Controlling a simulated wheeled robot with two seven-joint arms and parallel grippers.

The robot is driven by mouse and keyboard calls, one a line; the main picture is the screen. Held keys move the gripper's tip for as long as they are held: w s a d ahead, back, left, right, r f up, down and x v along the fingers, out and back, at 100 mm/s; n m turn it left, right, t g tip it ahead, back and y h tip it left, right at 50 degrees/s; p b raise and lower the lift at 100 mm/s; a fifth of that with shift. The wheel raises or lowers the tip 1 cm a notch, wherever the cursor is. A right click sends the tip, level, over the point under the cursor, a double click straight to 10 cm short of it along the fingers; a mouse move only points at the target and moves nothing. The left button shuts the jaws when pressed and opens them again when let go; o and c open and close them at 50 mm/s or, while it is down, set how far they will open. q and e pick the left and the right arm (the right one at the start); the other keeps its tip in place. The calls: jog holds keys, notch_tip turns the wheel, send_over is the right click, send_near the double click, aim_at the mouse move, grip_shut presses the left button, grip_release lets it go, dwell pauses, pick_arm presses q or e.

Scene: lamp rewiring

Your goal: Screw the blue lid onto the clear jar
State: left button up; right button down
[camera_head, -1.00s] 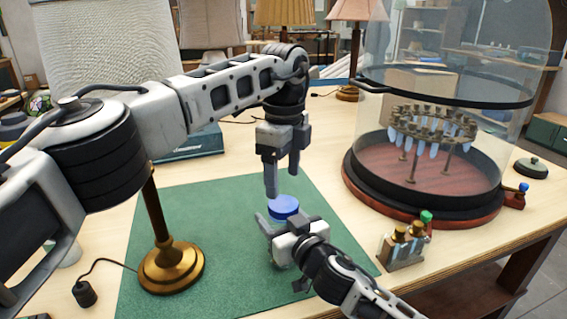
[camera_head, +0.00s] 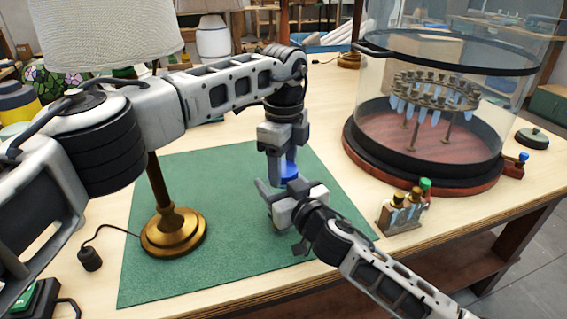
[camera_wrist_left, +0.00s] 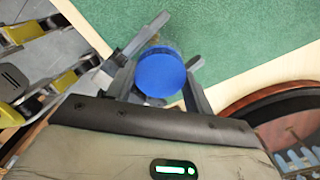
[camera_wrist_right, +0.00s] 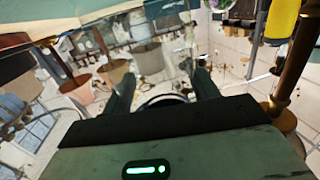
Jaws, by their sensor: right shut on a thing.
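The blue lid (camera_head: 290,176) sits at the top of the clear jar, level as far as I can see; it also shows in the left wrist view (camera_wrist_left: 160,73). The jar is mostly hidden in the head view, and a bit of its clear wall shows behind the lid in the left wrist view (camera_wrist_left: 172,46). My right gripper (camera_head: 275,190) is shut on the jar from the side, over the green mat. My left gripper (camera_head: 281,172) points straight down at the lid, its open fingers on either side of it. Whether they touch the lid I cannot tell.
A brass lamp base (camera_head: 174,232) stands on the green mat (camera_head: 230,265) to the left. A glass dome stand (camera_head: 425,160) is at the right, with a small bottle rack (camera_head: 403,214) in front. The mat's front part is clear.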

pick_arm(q)
jog(key=m, duration=0.7)
jog(key=shift+c, duration=0.2)
jog(key=m, duration=0.6)
jog(key=o, duration=1.1)
jog(key=shift+r, duration=2.3)
